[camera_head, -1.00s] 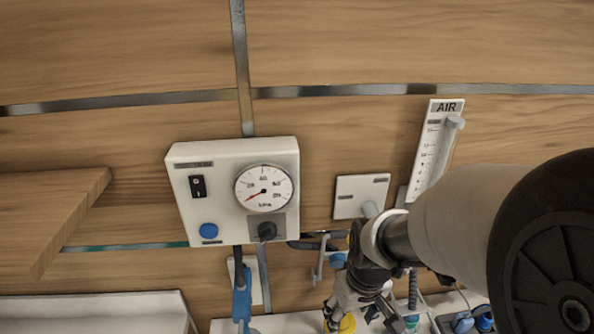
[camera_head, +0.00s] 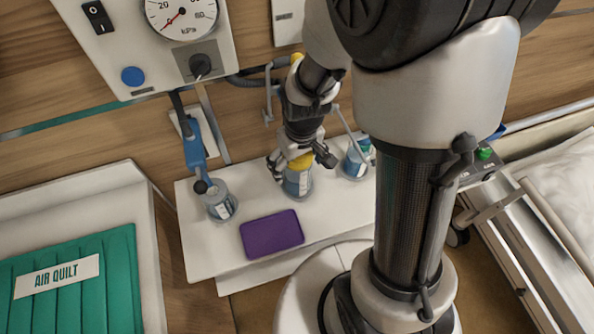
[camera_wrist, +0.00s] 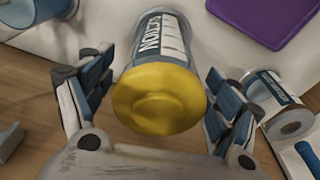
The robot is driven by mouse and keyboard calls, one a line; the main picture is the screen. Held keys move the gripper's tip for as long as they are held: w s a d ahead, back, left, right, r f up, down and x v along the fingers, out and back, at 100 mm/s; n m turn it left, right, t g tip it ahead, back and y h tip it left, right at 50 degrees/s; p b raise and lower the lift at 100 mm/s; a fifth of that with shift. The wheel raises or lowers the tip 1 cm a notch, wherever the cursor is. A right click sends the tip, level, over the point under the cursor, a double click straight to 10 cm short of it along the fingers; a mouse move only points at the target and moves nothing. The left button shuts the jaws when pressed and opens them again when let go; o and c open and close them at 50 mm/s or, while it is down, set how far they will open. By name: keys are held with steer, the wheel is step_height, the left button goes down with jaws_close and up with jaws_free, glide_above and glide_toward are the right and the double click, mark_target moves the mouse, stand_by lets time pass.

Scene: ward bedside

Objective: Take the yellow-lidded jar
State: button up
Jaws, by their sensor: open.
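The yellow-lidded jar (camera_head: 298,177) stands on the white bedside shelf, with a label on its clear body. In the wrist view its yellow lid (camera_wrist: 160,98) fills the middle of the picture, and part of its label shows behind the lid. My gripper (camera_head: 301,160) is above the shelf at the jar's lid, with its fingers spread to either side. In the wrist view my open gripper (camera_wrist: 158,95) has one finger on each side of the lid, with a small gap showing at the left. Whether the right finger touches the jar I cannot tell.
A jar with a blue hose (camera_head: 218,202) stands to the left, and another clear jar (camera_head: 356,160) to the right. A purple tray (camera_head: 272,234) lies in front on the white shelf (camera_head: 210,258). A gauge box (camera_head: 150,40) is on the wall. A bed lies at the right.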

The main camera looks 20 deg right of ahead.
steer(key=shift+w+f, duration=0.1)
steer(key=shift+f, duration=0.85)
steer(key=shift+r, duration=0.1)
steer(key=c, duration=1.4)
steer(key=shift+c, duration=0.2)
steer(key=shift+r, duration=0.2)
